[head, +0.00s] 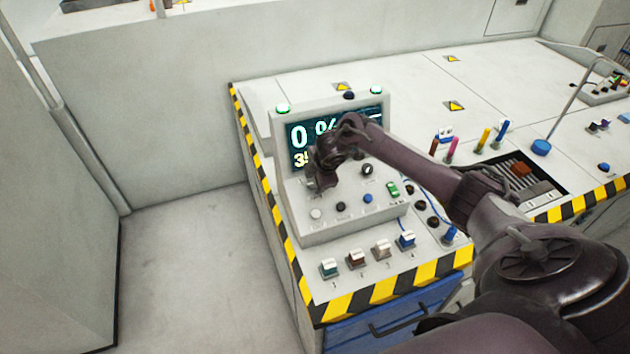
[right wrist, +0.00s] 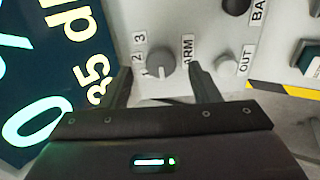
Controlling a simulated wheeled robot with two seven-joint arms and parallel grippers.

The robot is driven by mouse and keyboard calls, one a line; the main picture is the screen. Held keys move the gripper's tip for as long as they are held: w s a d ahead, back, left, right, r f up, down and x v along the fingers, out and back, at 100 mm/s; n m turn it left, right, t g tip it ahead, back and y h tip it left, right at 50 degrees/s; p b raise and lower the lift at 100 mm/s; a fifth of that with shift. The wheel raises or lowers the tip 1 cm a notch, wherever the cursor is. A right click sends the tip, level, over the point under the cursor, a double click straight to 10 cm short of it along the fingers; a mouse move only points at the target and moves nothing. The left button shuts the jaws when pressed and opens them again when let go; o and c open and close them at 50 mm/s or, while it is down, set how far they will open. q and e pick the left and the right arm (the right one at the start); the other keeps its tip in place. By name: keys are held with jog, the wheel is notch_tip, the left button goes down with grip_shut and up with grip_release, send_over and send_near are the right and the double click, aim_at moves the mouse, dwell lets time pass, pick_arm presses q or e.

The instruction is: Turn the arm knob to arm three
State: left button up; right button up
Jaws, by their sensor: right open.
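The arm knob (right wrist: 160,60) is a round grey knob on the pale panel in the right wrist view, with the label ARM beside it and the digits 1, 2 and 3 around its other side. Its pointer appears to be near the 1, but this is hard to tell. My right gripper (right wrist: 161,70) is open, with one finger on each side of the knob in the picture; contact cannot be told. In the head view my right gripper (head: 318,182) is at the console front and hides the knob. My left gripper is not in view.
The console screen (head: 299,137) shows 0 %. Other controls include a blue button (head: 368,198), a green switch (head: 393,188) and several coloured switches (head: 357,258) in front.

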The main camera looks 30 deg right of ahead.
jog(key=v, duration=0.5)
jog(key=shift+s+r, duration=0.1)
jog(key=shift+r, duration=0.05)
dwell(0.3)
